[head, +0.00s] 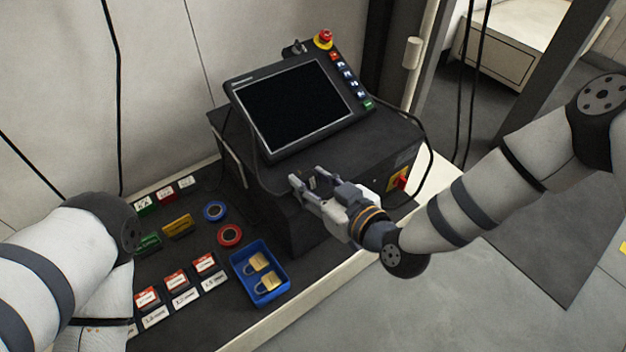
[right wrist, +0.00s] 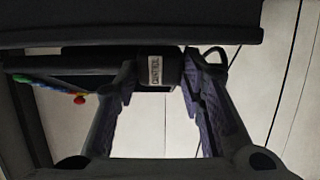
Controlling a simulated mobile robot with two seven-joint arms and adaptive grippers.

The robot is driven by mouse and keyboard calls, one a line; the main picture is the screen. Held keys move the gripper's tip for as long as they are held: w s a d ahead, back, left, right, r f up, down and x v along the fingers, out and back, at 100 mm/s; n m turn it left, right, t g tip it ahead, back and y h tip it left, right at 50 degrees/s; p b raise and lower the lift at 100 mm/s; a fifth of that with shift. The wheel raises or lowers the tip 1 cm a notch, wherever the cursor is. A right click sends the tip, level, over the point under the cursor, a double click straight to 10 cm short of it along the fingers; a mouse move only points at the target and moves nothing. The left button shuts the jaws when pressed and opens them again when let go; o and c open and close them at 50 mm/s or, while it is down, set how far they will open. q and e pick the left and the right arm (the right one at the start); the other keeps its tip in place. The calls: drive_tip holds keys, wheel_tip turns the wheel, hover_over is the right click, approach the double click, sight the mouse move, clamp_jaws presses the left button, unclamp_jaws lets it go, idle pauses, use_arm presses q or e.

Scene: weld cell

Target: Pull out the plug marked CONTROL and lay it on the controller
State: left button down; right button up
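The black controller (head: 350,160) stands on the bench, with a tilted teach pendant (head: 300,105) on top. The black plug with a white label reading CONTROL (right wrist: 158,72) shows in the right wrist view, between or just beyond my right fingertips. My right gripper (head: 308,180) is at the controller's front left side, fingers spread. In the right wrist view its fingers (right wrist: 158,85) stand on either side of the plug, with a small gap at the left; contact at the right is unclear. My left arm is at the left edge, its gripper out of view.
A blue tray (head: 276,292) with two brass padlocks lies in front on the bench. Blue and red tape rolls (head: 230,235), tags and colored clasps lie to the left. A red rotary switch (head: 400,182) and a cable are on the controller's right side.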

drive_tip(key=shift+o, duration=1.2)
drive_tip(key=v, duration=1.2)
